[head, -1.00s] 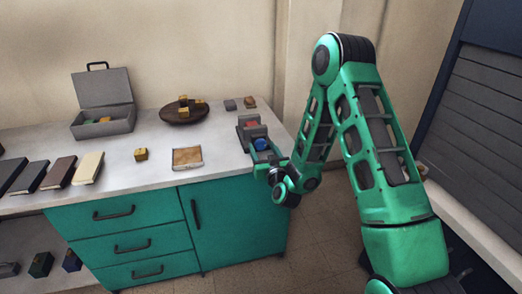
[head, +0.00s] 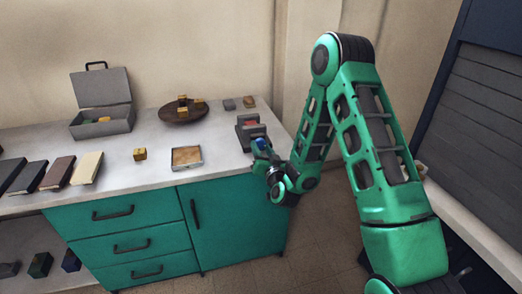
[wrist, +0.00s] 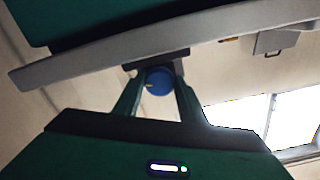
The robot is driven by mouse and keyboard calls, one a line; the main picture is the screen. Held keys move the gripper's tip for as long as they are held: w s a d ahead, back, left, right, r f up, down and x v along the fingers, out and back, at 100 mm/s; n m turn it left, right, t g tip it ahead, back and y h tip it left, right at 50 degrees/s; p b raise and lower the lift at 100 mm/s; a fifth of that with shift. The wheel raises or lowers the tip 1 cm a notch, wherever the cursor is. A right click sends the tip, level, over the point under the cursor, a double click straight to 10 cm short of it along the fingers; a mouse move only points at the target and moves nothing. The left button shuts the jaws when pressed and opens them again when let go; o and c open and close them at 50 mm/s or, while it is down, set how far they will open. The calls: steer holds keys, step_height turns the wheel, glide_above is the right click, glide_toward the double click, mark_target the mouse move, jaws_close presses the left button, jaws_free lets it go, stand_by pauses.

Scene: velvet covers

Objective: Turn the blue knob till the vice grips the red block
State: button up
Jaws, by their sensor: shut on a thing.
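The blue knob (head: 261,144) is on the near side of the grey vice (head: 250,130) at the right end of the counter. In the wrist view the blue knob (wrist: 159,81) sits between the two fingers of my gripper (wrist: 158,88), which is shut on it. My gripper (head: 262,154) also shows in the head view at the counter's edge. The red block (head: 251,123) is in the vice, partly hidden. I cannot tell whether the vice jaws touch it.
A shallow tray (head: 187,165), a small yellow block (head: 140,155), a brown bowl (head: 168,114) with blocks, an open grey box (head: 88,128) and several books stand left along the white counter (head: 217,142). Two small things lie behind the vice.

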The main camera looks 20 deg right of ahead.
steer(key=m, duration=0.6)
steer(key=shift+a, duration=0.15)
steer(key=m, duration=0.5)
steer(key=shift+s+m, duration=0.1)
steer(key=shift+m, duration=0.3)
steer(key=o, duration=1.1)
steer(key=shift+c, duration=0.2)
